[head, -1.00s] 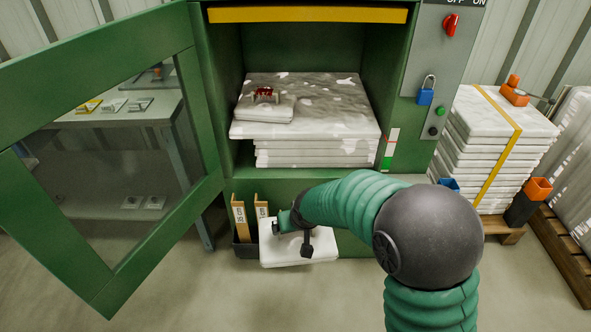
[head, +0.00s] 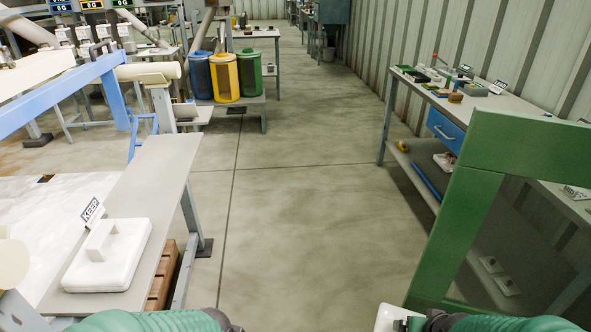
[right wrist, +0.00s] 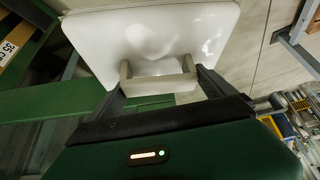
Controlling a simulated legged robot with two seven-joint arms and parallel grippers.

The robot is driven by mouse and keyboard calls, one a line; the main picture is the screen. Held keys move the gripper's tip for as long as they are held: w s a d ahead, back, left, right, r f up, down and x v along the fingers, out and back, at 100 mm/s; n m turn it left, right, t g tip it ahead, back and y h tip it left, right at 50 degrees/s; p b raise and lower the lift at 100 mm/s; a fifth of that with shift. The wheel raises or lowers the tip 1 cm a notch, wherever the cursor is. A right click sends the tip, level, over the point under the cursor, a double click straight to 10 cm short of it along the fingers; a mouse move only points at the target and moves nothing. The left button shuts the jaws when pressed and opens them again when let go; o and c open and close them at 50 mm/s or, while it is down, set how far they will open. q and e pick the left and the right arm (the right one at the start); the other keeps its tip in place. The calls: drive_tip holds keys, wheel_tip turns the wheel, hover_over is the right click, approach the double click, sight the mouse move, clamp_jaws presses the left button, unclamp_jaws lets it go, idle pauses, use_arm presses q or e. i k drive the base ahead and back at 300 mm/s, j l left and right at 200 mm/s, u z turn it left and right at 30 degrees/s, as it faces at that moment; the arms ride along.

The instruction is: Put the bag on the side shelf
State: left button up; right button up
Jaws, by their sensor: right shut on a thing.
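My right gripper (right wrist: 160,78) is shut on the handle of a white flat bag (right wrist: 120,35), shown in the right wrist view. A corner of this bag (head: 388,318) shows at the bottom edge of the head view, with my right arm beside it. A narrow grey shelf (head: 160,170) stands at the left of the head view. Another white bag with a raised handle (head: 110,260) lies on its near end. A "KEEP" sign (head: 92,212) stands just behind that bag. My left arm shows at the bottom left, but its gripper fingers are out of view.
A workbench (head: 520,115) runs along the right wall. Blue, yellow and green bins (head: 225,78) stand farther back. The floor (head: 310,200) between shelf and door is clear.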

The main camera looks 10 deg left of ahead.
sight(146, 192)
drive_tip(key=l+u, duration=0.15)
drive_tip(key=u, duration=0.25)
drive_tip(key=i+l+u, duration=0.1)
drive_tip(key=u, duration=0.3)
drive_tip(key=l+u, duration=0.25)
drive_tip(key=u, duration=0.15)
drive_tip(key=l+u, duration=0.2)
drive_tip(key=u, duration=0.2)
